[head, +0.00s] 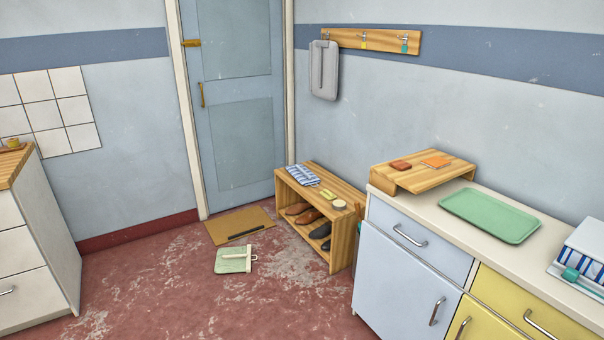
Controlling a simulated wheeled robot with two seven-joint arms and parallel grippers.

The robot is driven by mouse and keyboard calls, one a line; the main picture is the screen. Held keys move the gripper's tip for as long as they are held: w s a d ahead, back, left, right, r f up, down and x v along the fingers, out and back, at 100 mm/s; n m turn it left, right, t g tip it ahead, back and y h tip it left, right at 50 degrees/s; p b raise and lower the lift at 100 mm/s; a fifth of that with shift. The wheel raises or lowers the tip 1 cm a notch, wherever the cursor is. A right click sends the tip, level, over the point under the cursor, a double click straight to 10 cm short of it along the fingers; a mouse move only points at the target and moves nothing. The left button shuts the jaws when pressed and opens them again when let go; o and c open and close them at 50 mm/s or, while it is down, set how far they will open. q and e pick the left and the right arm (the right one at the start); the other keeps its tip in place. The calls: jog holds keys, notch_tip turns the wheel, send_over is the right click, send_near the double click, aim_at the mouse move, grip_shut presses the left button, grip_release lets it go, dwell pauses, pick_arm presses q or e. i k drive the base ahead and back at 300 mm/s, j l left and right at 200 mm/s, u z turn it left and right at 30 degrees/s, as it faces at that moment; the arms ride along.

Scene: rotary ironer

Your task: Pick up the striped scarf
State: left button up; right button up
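A folded blue-and-white striped cloth, which looks like the striped scarf (303,175), lies on top of the wooden shoe bench (342,189), at its far left end. Nothing covers it. Neither of my grippers shows in the head view.
On the bench beside the scarf are a small yellow item (328,194) and a round pale tin (339,205); shoes (311,216) stand below. A green dustpan-like object (235,260) lies on the floor near the doormat (239,225). Cabinets (411,278) stand at right. Open floor lies left of the bench.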

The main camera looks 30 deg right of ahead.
aim_at(305, 176)
jog(key=i+l, duration=0.3)
jog(key=i, duration=0.2)
jog(key=i+l, duration=0.3)
jog(key=i, duration=0.2)
jog(key=i+l, duration=0.25)
jog(key=i, duration=0.25)
jog(key=i+l, duration=0.3)
jog(key=i, duration=0.2)
